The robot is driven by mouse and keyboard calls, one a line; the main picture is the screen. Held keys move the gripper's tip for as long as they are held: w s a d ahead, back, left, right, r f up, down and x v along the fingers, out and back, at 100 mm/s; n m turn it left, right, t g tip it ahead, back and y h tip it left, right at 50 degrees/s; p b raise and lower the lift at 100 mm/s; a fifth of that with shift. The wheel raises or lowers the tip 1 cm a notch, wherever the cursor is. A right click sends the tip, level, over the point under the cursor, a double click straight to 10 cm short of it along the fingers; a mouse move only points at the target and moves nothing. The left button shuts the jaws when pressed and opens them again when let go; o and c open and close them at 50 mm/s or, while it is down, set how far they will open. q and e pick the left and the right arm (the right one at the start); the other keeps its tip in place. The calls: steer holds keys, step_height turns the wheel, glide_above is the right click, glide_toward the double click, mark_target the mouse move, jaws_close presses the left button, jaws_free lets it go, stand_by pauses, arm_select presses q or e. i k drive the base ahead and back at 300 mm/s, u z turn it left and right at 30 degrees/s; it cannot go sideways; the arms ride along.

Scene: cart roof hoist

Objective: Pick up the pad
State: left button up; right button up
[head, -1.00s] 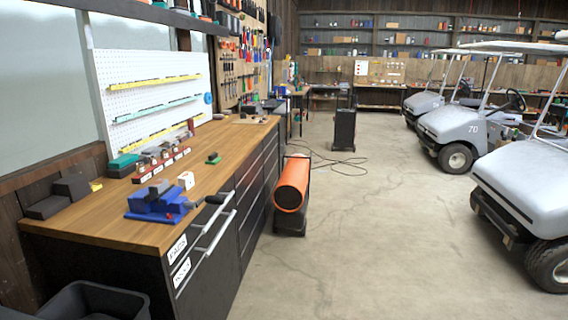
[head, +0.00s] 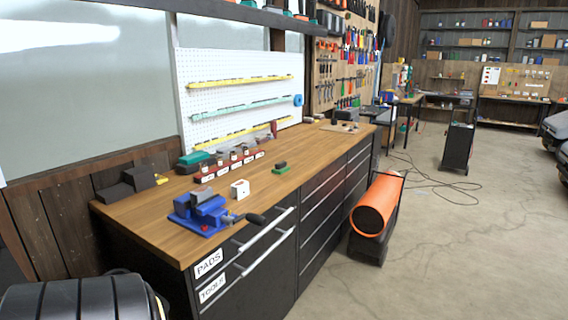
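No gripper of mine shows in the head view. A small green pad-like piece with a dark block on it (head: 280,168) lies on the wooden workbench (head: 330,150), right of the middle. I cannot tell whether this is the pad. The upper drawer of the bench's near end carries a PADS label (head: 209,263), and the drawer below it a TOOLS label (head: 212,288). Both drawers look shut, and their insides are hidden.
A blue vise (head: 198,214) and a white block (head: 240,189) stand near the bench's front edge. Dark blocks (head: 127,187) lie at its left end. A black ribbed object (head: 85,298) fills the lower left. An orange heater (head: 377,205) stands right of the bench; open floor (head: 450,270) lies beyond.

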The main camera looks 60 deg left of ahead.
mark_target(282, 167)
steer(key=u, duration=0.4)
steer(key=i, duration=2.05)
steer(key=u, duration=1.85)
steer(key=i, duration=0.95)
steer(key=u, duration=1.2)
steer(key=i, duration=0.2)
steer(key=u, duration=0.15)
